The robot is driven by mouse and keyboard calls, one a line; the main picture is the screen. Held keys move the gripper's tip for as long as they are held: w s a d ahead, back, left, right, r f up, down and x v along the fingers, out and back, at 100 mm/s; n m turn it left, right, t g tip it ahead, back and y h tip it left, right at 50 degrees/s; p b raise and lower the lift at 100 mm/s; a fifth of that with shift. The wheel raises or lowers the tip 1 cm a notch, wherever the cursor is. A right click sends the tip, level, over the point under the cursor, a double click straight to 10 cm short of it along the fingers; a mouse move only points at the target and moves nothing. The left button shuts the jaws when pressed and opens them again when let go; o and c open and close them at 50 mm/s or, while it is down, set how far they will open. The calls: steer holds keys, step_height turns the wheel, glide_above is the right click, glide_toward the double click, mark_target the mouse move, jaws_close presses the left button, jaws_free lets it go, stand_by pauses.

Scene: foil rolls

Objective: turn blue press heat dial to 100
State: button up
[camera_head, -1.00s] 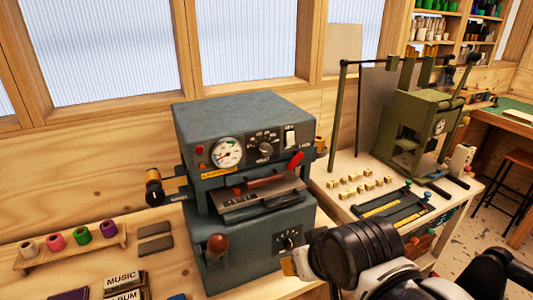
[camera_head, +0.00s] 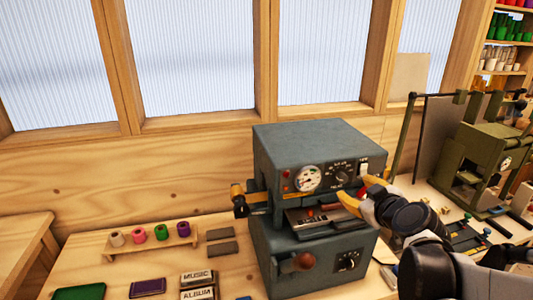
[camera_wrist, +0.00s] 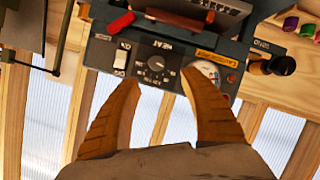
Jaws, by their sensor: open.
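The blue-grey press (camera_head: 310,155) stands on the wooden bench. Its black heat dial (camera_head: 342,175) is on the upper front panel, between the round gauge (camera_head: 307,178) and the white switch (camera_head: 363,169). In the wrist view, which is upside down, the heat dial (camera_wrist: 157,63) lies ahead of and between my two tan fingertips, under the HEAT lettering. My gripper (camera_head: 358,192) is open and empty, at the right side of the press front. In the wrist view my gripper (camera_wrist: 160,85) appears apart from the dial. The dial's exact setting is too small to read.
A lower dial (camera_head: 348,262) and a round brown knob (camera_head: 304,261) are on the press base. A rack of coloured foil rolls (camera_head: 150,238) and lettered blocks (camera_head: 197,285) lie to the left. A green press (camera_head: 485,165) stands at the right.

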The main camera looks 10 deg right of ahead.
mark_target(343, 179)
steer(key=b+x, duration=0.1)
steer(key=x, duration=0.2)
steer(key=b+x, duration=0.1)
steer(key=x, duration=0.3)
steer(key=b+x, duration=0.1)
steer(key=x, duration=0.2)
steer(key=shift+w+d+f, duration=0.1)
steer(key=shift+w+d, duration=0.25)
steer(key=shift+d, duration=0.1)
jaws_close()
